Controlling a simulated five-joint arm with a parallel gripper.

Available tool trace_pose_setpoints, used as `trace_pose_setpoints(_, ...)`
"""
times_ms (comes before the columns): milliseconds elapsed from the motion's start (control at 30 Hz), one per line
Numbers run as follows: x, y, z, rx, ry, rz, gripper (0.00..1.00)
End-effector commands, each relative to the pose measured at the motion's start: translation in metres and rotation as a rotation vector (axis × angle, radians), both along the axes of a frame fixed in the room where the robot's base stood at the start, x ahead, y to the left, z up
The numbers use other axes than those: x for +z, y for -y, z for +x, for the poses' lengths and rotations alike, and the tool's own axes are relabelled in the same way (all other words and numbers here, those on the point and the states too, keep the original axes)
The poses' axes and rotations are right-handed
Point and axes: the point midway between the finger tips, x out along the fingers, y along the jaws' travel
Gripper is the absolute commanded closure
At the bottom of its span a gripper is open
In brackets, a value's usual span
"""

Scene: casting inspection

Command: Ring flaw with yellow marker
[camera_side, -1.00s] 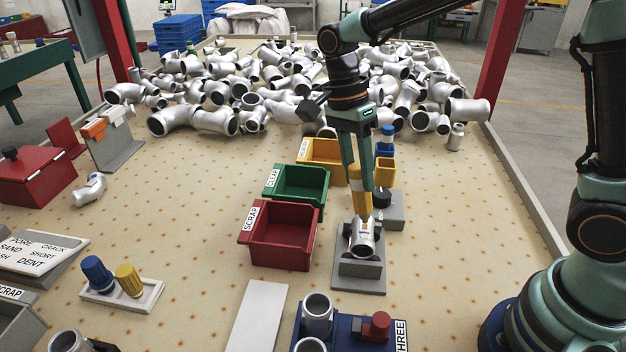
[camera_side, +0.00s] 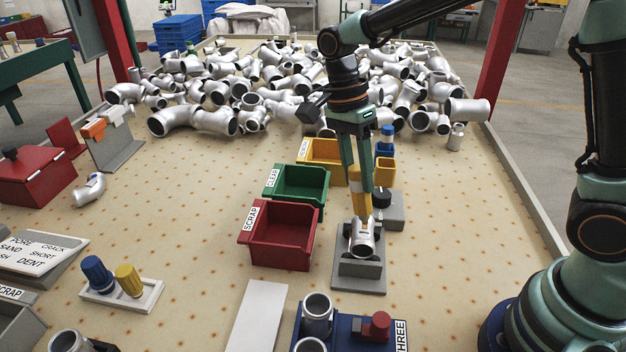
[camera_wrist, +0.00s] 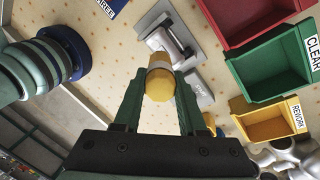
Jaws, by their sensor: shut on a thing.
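My gripper (camera_side: 361,190) points down and is shut on the yellow marker (camera_side: 359,203). In the wrist view the marker (camera_wrist: 160,84) sits between my two green fingers (camera_wrist: 157,98), with a pale band near its far end. Below it a silver pipe casting (camera_side: 363,240) rests in a grey holding fixture (camera_side: 358,276). The marker's lower end is at the top of the casting; I cannot tell if it touches. The casting also shows partly behind the marker in the wrist view (camera_wrist: 160,40). The flaw cannot be made out.
Red scrap (camera_side: 281,262), green clear (camera_side: 297,200) and yellow rework (camera_side: 323,163) bins stand just left of the fixture. A blue board (camera_side: 345,340) with castings is in front. A blue marker stands (camera_side: 387,139) behind my gripper. A casting pile (camera_side: 280,85) fills the back.

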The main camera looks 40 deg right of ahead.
Motion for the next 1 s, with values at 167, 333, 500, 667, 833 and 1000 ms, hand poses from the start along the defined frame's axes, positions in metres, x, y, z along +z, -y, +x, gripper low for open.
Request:
trace_pose_setpoints(167, -0.0022, 0.0, 0.0001, 0.0, 0.0, 0.0, 1.0)
trace_pose_setpoints(333, -0.0039, 0.0, 0.0001, 0.0, 0.0, 0.0, 1.0)
trace_pose_setpoints(500, -0.0058, 0.0, 0.0, 0.0, 0.0, 0.0, 1.0)
trace_pose_setpoints(667, -0.0075, 0.0, -0.0001, 0.0, -0.001, 0.0, 1.0)
trace_pose_setpoints(833, -0.0086, 0.0, -0.0001, 0.0, 0.0, 0.0, 1.0)
trace_pose_setpoints(1000, -0.0086, 0.0, -0.0001, 0.0, 0.0, 0.0, 1.0)
